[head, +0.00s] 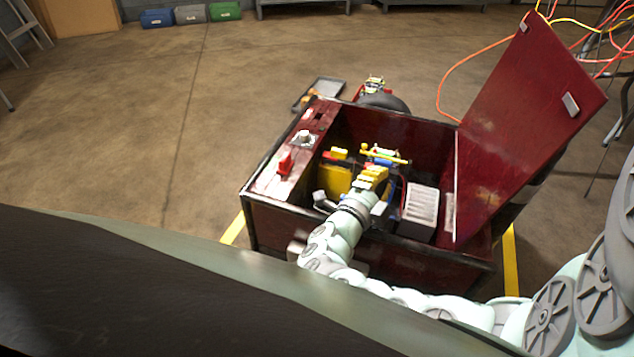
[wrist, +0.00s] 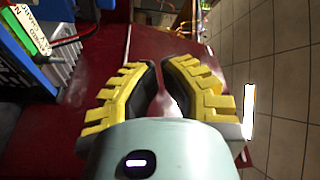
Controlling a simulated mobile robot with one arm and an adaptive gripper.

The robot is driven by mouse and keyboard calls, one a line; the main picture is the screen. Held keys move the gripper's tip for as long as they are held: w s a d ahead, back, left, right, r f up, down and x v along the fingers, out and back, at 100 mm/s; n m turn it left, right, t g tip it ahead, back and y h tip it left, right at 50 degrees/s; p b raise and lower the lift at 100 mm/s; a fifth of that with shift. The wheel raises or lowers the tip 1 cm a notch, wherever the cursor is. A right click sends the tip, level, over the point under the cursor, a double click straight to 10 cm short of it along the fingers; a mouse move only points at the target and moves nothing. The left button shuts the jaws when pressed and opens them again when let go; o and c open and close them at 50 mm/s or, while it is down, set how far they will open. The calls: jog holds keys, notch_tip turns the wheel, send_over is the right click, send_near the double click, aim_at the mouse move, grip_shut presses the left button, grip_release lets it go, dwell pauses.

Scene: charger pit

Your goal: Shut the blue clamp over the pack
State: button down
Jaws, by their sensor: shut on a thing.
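The open dark red box (head: 370,262) holds a yellow block (head: 335,181) and, behind my gripper, small blue parts (head: 383,153) beside a yellow bar; I cannot tell which is the clamp. My gripper (head: 374,174) reaches down into the box, close in front of these parts. In the wrist view its yellow-padded fingers (wrist: 163,66) are drawn together, and what is between their tips cannot be made out. A blue body (wrist: 22,65) with a white lettered label lies left of the fingers there. The pack cannot be told for certain.
The red lid (head: 530,120) stands raised at the right. A grey ribbed block (head: 420,207) sits right of my gripper inside the box. A red switch (head: 285,163) and a knob (head: 304,138) are on the left ledge. Orange and yellow cables hang at upper right.

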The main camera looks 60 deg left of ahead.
notch_tip(320, 180, up, 10)
jog(key=shift+f, duration=0.25)
dwell(0.6)
jog(key=shift+d, duration=0.1)
dwell(0.4)
